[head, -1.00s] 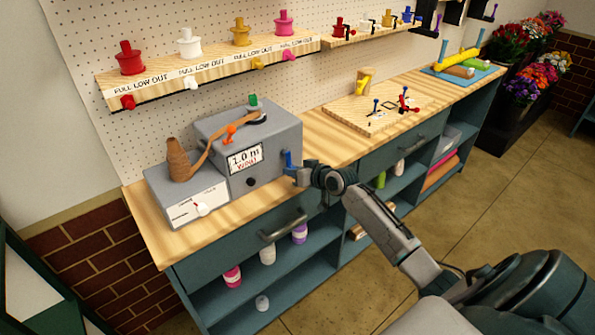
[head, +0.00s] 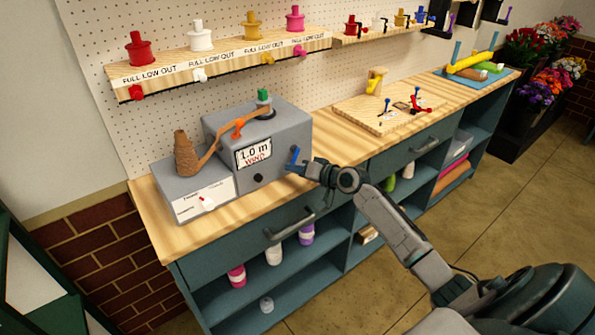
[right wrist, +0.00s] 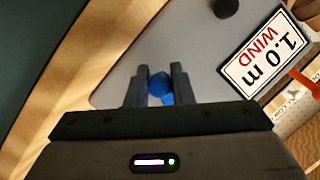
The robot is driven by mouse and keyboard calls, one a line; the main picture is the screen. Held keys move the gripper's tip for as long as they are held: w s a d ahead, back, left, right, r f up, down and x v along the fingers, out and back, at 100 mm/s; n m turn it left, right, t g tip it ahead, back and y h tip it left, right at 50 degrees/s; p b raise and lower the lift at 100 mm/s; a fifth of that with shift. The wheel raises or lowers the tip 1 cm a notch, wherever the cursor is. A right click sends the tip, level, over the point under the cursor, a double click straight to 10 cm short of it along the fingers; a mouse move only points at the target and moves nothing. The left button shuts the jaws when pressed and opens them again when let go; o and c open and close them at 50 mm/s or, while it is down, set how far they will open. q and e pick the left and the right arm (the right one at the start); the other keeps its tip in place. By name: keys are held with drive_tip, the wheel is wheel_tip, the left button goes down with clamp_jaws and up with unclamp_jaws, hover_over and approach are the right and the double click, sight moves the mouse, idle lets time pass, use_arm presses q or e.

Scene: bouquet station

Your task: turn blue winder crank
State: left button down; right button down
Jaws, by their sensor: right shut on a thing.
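The blue winder crank (head: 293,156) sticks out from the right end of the grey winder box's front (head: 285,143). My right gripper (head: 297,167) reaches it from the right. In the right wrist view the blue crank knob (right wrist: 159,84) sits between the two dark fingers of my right gripper (right wrist: 160,88), which are shut on it. The box's label (head: 254,153) reads "1.0 m WIND". Brown ribbon (head: 211,151) runs from the brown cone (head: 186,155) past an orange piece (head: 238,128) to the box top by a green piece (head: 263,96). My left gripper is not in view.
A lower grey box with a white panel (head: 204,198) adjoins the winder on the left. A drawer handle (head: 289,224) juts from the bench front below. A wooden board (head: 370,120) with small cranks lies to the right. Bare bench top (head: 325,142) lies between.

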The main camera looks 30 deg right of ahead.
drive_tip(key=shift+f, duration=0.1)
drive_tip(key=c, duration=1.3)
unclamp_jaws()
drive_tip(key=shift+o, duration=0.2)
drive_tip(key=b+v, duration=0.2)
drive_tip(key=v, duration=0.9)
drive_tip(key=shift+w, duration=0.15)
